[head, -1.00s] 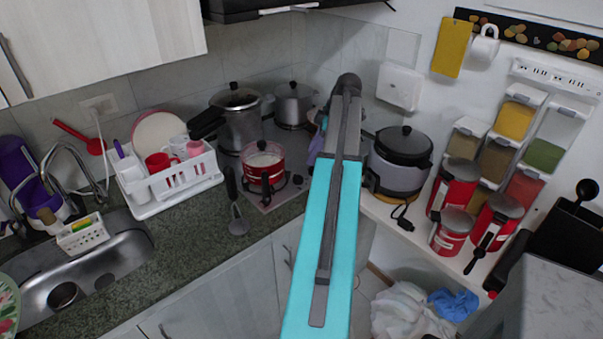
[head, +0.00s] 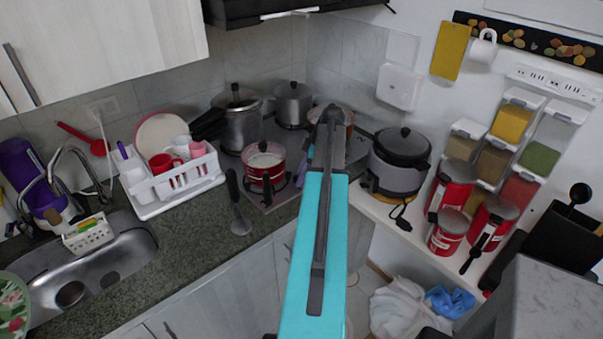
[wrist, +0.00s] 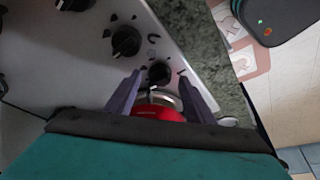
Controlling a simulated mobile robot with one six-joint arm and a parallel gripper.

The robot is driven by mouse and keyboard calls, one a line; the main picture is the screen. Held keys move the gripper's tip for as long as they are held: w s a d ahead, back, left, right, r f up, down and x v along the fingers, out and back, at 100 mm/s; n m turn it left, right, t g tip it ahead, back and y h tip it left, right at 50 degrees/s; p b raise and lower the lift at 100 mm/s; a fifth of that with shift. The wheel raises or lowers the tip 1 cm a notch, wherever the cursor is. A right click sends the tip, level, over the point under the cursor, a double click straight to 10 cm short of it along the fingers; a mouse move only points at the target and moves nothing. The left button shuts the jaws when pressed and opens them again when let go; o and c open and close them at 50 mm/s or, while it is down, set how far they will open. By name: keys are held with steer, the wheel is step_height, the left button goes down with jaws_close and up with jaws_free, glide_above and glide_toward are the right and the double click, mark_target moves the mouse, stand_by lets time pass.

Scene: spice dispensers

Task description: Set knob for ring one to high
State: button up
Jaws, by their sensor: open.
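The stove panel (wrist: 80,62) shows in the wrist view with several black knobs. One knob (wrist: 158,73) lies just beyond and between the tips of my gripper (wrist: 160,82). The purple fingers are apart, and no grip on the knob shows. Two more knobs show at the upper left, one in the middle (wrist: 126,40) and one at the top edge (wrist: 75,4). I cannot tell which belongs to ring one. In the head view my arm covers most of the gripper and the knobs.
A red pot (head: 264,163) and a pressure cooker (head: 238,118) stand on the stove (head: 279,195). A grey pot (head: 293,104) is behind them. In the wrist view a red, silver-rimmed round thing (wrist: 155,112) lies between the fingers.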

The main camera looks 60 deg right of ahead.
steer(key=shift+w+f, duration=0.1)
steer(key=shift+f, duration=0.2)
steer(key=c, duration=1.1)
steer(key=shift+o, duration=0.2)
